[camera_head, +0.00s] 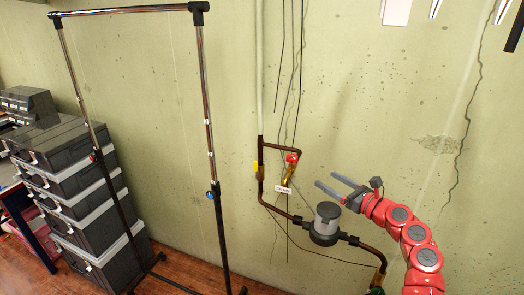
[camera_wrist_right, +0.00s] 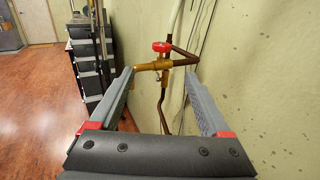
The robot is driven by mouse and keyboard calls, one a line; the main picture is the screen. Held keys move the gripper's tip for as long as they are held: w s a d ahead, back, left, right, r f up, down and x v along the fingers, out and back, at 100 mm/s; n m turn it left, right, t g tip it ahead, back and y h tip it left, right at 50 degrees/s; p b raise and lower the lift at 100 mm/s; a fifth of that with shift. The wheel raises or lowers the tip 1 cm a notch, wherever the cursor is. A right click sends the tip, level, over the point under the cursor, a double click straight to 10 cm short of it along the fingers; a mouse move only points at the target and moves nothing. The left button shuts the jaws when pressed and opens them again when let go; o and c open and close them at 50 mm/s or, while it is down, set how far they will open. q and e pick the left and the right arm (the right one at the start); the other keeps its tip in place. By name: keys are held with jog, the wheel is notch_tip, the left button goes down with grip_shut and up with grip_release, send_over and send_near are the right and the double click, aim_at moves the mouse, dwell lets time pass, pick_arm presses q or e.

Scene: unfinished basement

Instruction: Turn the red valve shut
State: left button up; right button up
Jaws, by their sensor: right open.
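The red valve (camera_head: 292,158) is a small red handle on a brass body, set on copper piping against the green wall. A white tag hangs just below it. In the right wrist view the red valve (camera_wrist_right: 161,47) is ahead, seen between and beyond the fingertips. My right gripper (camera_head: 338,186) is open and empty, to the right of the valve and a little lower, its fingers pointing left toward it. In the wrist view my right gripper (camera_wrist_right: 160,82) has its two fingers wide apart, with nothing between them touching. My left gripper is not in view.
A grey cylindrical meter (camera_head: 326,222) sits on the pipe below my right gripper. A metal clothes rack (camera_head: 207,120) stands left of the valve. Stacked dark bins (camera_head: 75,185) stand further left. Thin cables hang along the wall. Wooden floor (camera_wrist_right: 40,110) is clear at left in the wrist view.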

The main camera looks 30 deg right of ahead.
jog(key=p, duration=0.2)
send_near(296, 158)
jog(key=p+x, duration=0.3)
jog(key=x, duration=0.6)
jog(key=shift+w+a+f+p, duration=0.1)
jog(key=shift+w+p, duration=0.2)
jog(key=shift+w, duration=0.1)
jog(key=shift+f+x, duration=0.2)
jog(key=shift+x, duration=0.75)
jog(key=shift+c, duration=0.3)
grip_shut()
jog(key=shift+a, duration=0.1)
jog(key=shift+h, duration=0.3)
